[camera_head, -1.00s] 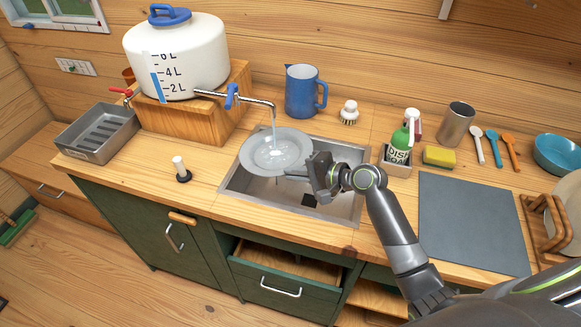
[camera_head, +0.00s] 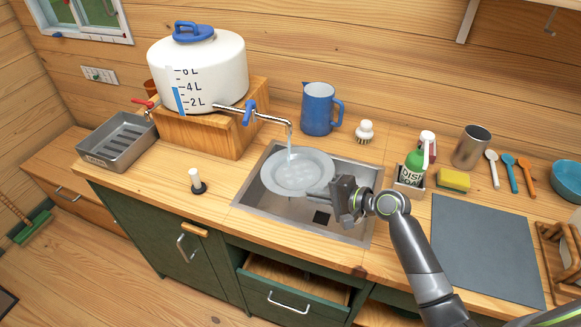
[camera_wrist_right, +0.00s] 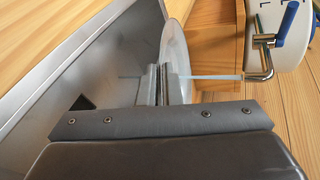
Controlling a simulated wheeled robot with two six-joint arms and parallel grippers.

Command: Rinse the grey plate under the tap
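The grey plate (camera_head: 298,174) is held over the sink (camera_head: 258,197), tilted a little, its inner face up. My right gripper (camera_head: 324,192) is shut on its near right rim. In the right wrist view the plate (camera_wrist_right: 176,45) shows nearly edge-on between the gripper's fingers (camera_wrist_right: 160,88). The tap (camera_head: 272,119) has a blue handle and a metal spout above the plate. A thin stream of water (camera_head: 289,149) falls from the spout onto the plate; it also shows in the wrist view (camera_wrist_right: 215,77). My left gripper is out of view.
The white water tank (camera_head: 200,70) stands on a wooden block (camera_head: 205,133) behind left. A blue jug (camera_head: 318,108), brush (camera_head: 365,131), soap bottle (camera_head: 415,165) and sponge (camera_head: 453,180) stand behind and right. A grey mat (camera_head: 485,245) lies clear at right.

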